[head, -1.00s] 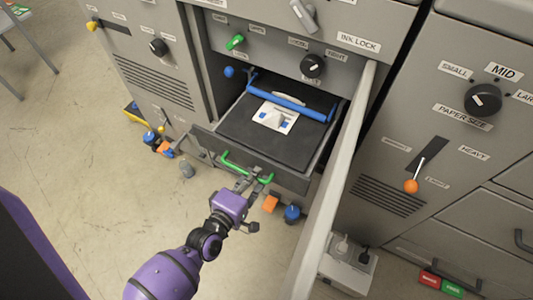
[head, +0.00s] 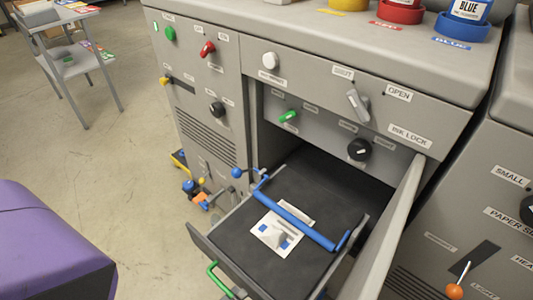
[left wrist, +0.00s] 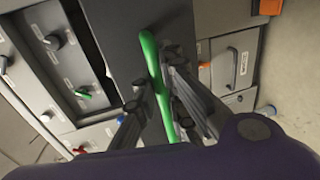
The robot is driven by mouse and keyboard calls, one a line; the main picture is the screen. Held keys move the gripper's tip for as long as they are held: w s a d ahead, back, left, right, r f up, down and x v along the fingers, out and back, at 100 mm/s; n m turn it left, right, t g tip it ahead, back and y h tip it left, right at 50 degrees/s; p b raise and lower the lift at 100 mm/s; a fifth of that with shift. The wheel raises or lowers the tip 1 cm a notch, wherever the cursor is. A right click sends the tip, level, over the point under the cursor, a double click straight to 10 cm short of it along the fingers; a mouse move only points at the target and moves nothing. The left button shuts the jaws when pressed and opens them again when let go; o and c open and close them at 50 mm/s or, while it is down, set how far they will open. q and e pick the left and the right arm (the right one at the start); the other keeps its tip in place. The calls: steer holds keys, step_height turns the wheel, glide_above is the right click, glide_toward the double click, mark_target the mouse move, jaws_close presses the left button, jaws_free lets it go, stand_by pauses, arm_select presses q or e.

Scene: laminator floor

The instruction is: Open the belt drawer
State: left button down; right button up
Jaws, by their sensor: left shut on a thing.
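The belt drawer (head: 297,181) is a dark tray with grey walls, pulled well out of the grey cabinet below the control panel. A blue bar (head: 296,212) crosses it, and a white card (head: 271,237) with small blue and grey parts lies on it. In the left wrist view my left gripper (left wrist: 157,92) is shut around the green handle (left wrist: 150,48). The left gripper is out of the head view. My right gripper is in neither view.
An open grey door (head: 393,232) stands along the drawer's right side. Knobs, including a black one (head: 359,149), sit on the panel above. Ink cups, one red (head: 400,10), stand on top. A small grey table (head: 72,50) is at the far left.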

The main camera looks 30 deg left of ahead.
arm_select(q)
steer(key=shift+s, duration=0.15)
steer(key=c, duration=2.1)
jaws_free()
steer(key=v, duration=1.2)
